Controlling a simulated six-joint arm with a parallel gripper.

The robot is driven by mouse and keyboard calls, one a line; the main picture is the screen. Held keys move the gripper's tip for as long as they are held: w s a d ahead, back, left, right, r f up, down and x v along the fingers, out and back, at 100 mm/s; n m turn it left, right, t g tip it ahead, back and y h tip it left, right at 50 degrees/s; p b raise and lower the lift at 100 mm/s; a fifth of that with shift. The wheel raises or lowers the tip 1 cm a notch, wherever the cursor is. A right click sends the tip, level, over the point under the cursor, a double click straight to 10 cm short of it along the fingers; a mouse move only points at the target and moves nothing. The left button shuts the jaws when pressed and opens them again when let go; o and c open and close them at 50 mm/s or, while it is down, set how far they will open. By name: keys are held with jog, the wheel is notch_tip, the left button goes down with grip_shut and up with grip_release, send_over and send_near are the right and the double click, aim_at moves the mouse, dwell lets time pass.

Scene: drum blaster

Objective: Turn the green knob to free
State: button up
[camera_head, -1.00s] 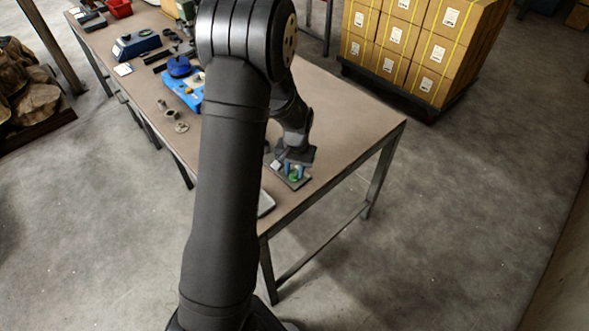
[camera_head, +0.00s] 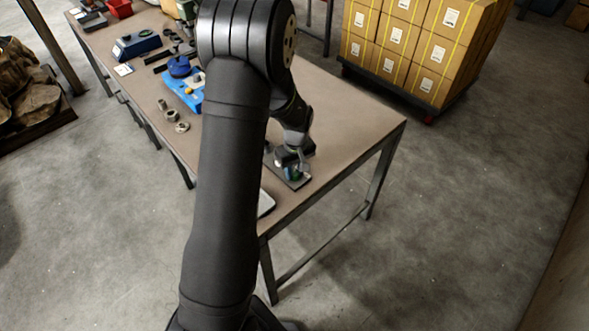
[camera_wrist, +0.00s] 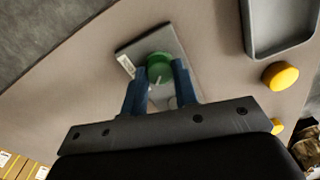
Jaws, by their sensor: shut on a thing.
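The green knob (camera_wrist: 159,68) sits on a small dark plate (camera_wrist: 130,47) with a white label (camera_wrist: 126,66). A pale pointer line shows on the knob. In the wrist view my gripper (camera_wrist: 159,76) has its two blue fingers on either side of the knob, shut on it. In the head view the plate (camera_head: 303,183) lies near the table's front right corner, with my gripper (camera_head: 292,170) over it and covering most of the knob. I cannot read the label or the knob's setting marks.
In the wrist view a grey tray (camera_wrist: 254,48) and a yellow round thing (camera_wrist: 280,76) lie to the right of the plate. In the head view a blue device (camera_head: 186,88) and metal rings (camera_head: 181,127) stand farther back. The tabletop (camera_head: 345,115) right of my arm is clear.

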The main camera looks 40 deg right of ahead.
aim_at(296, 172)
jog(key=shift+n, duration=0.5)
jog(key=o, duration=1)
jog(key=shift+r, duration=0.1)
notch_tip(296, 172, up, 17)
jog(key=shift+d+r, duration=0.15)
jog(key=shift+d, duration=0.1)
jog(key=f, duration=1.7)
jog(key=shift+a+f, duration=0.3)
